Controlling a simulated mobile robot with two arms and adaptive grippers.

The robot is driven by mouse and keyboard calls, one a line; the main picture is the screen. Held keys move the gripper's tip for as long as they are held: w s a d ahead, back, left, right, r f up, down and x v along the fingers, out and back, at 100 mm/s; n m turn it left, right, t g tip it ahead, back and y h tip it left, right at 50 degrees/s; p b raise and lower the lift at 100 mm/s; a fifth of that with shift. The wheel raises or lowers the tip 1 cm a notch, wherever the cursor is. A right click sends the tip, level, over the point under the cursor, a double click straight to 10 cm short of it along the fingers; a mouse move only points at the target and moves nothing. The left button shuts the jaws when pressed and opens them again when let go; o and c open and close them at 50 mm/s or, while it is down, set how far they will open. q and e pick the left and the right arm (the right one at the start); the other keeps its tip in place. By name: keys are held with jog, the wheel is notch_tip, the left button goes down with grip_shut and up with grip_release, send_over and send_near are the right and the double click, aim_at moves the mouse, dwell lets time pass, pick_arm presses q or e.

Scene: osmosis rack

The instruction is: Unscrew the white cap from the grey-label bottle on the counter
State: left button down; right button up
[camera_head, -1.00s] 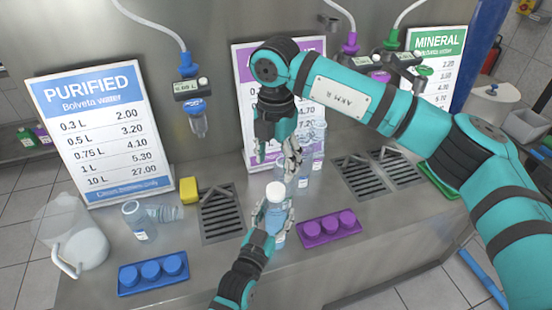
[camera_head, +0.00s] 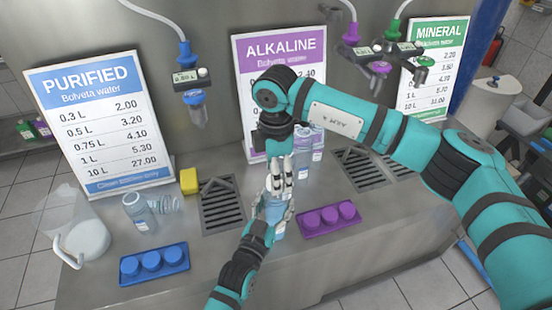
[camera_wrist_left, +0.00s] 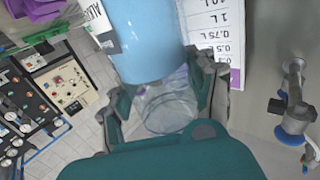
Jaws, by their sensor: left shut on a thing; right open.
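The bottle (camera_head: 279,231) stands on the counter, filled with pale blue liquid. My left gripper (camera_head: 273,212) is shut around its body. In the left wrist view the bottle (camera_wrist_left: 150,40) is between the fingers of my left gripper (camera_wrist_left: 168,88), and part of its grey-and-white label (camera_wrist_left: 101,28) shows at the side. My right gripper (camera_head: 279,188) points down over the bottle's top, its fingers open around the neck area.
A purple cap tray (camera_head: 330,233) is close on the right, a blue one (camera_head: 135,279) on the left. Clear bottles (camera_head: 317,150) stand behind my right gripper. A yellow sponge (camera_head: 189,181), a drain grate (camera_head: 222,207), a lying bottle (camera_head: 140,214) and a jug (camera_head: 88,238) are left.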

jog(key=shift+f, duration=0.7)
